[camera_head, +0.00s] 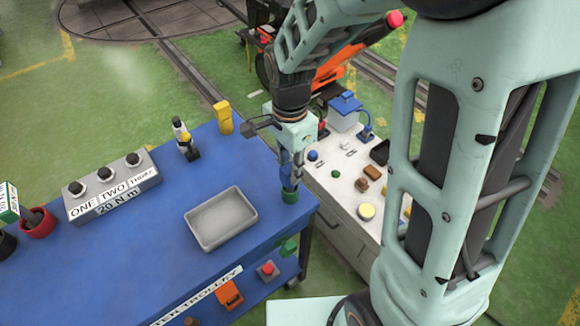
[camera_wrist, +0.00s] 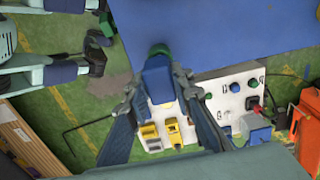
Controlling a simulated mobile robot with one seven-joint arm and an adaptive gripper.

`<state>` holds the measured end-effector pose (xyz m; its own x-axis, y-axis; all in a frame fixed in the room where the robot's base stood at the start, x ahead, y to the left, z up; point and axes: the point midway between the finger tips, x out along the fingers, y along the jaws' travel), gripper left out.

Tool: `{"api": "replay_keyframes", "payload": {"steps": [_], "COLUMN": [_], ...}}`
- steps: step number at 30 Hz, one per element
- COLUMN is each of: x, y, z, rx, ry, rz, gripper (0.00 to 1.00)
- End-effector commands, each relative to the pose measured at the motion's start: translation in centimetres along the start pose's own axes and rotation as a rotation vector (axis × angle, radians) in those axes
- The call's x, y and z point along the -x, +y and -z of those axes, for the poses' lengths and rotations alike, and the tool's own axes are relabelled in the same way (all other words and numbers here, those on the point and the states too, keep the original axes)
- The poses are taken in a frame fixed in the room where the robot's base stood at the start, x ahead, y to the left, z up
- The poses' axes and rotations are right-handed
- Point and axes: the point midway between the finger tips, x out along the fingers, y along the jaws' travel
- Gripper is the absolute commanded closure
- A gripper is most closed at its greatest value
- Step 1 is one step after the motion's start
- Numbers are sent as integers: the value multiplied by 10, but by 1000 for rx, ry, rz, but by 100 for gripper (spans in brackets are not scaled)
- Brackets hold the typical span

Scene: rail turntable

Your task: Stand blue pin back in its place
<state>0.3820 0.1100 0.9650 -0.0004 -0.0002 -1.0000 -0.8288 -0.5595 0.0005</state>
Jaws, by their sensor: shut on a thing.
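My gripper (camera_head: 291,176) points down over the right edge of the blue trolley top. In the wrist view my gripper (camera_wrist: 157,92) is shut with a blue piece (camera_wrist: 158,80), apparently the blue pin, between its fingers. A green round part (camera_head: 290,195) shows right below the fingertips in the head view. The same green part (camera_wrist: 160,49) is at the far end of the blue piece in the wrist view. I cannot tell whether the pin is inside, touching or just above it. The fingers hide most of the pin in the head view.
A grey tray (camera_head: 221,219) lies left of my gripper on the blue trolley top (camera_head: 150,245). A grey button box (camera_head: 112,187) and a red cup (camera_head: 37,223) stand farther left. A yellow block (camera_head: 223,117) stands at the back. A white bench (camera_head: 335,185) with small parts adjoins on the right.

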Motion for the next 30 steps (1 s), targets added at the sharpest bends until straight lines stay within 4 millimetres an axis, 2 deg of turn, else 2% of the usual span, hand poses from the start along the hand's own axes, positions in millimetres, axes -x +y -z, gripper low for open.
{"api": "replay_keyframes", "payload": {"steps": [30], "x": [-26], "y": [0], "z": [0], "rx": [0], "ry": [0], "rz": [0], "gripper": [100]}}
